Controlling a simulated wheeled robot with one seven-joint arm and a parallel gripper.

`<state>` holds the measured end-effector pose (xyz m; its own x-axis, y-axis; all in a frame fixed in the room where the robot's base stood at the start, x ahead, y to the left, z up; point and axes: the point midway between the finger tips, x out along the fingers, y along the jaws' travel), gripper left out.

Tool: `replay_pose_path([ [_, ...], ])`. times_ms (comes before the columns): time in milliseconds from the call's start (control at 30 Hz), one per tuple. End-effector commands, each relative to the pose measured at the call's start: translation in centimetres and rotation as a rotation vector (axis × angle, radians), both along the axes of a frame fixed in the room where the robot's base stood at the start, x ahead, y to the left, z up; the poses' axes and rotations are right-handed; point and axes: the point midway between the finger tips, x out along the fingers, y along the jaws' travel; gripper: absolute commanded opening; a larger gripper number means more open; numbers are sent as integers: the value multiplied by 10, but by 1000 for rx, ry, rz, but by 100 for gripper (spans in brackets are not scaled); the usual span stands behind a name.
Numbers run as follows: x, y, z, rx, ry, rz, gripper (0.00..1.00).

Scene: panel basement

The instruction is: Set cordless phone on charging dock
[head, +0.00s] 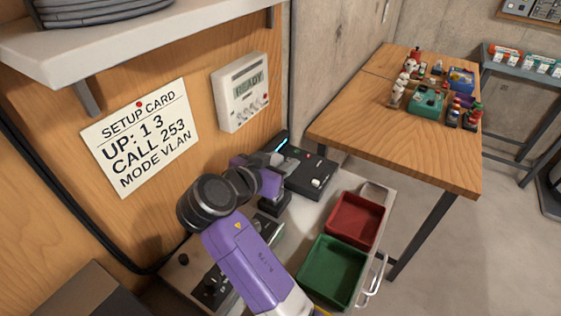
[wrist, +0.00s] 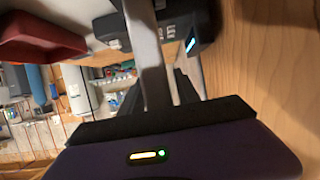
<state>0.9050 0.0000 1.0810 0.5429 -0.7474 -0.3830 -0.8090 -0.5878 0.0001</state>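My gripper (wrist: 160,50) reaches in over the bench beside the wooden panel; in the head view my arm hides most of it. In the wrist view its grey fingers run up from the dark purple palm with something dark beside them. I cannot tell whether they hold anything. A small black block or stand (head: 274,205) is on the bench just below my wrist; it could be the charging dock, but I cannot tell. I cannot make out the cordless phone in either view.
A black box (head: 312,178) with a cyan light is beyond my gripper, also in the wrist view (wrist: 200,22). Red (head: 354,219) and green (head: 330,270) trays lie to the right. A setup card (head: 140,137), a wall unit (head: 240,92) and a white shelf (head: 120,48) are on the panel.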

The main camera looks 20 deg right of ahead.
Motion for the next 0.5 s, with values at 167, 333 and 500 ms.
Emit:
replay_pose_path([
  [167, 0, 0, 0, 0, 0, 0, 46],
  [333, 0, 0, 1, 0, 0, 0, 46],
  [500, -4, 7, 8, 0, 0, 3, 46],
])
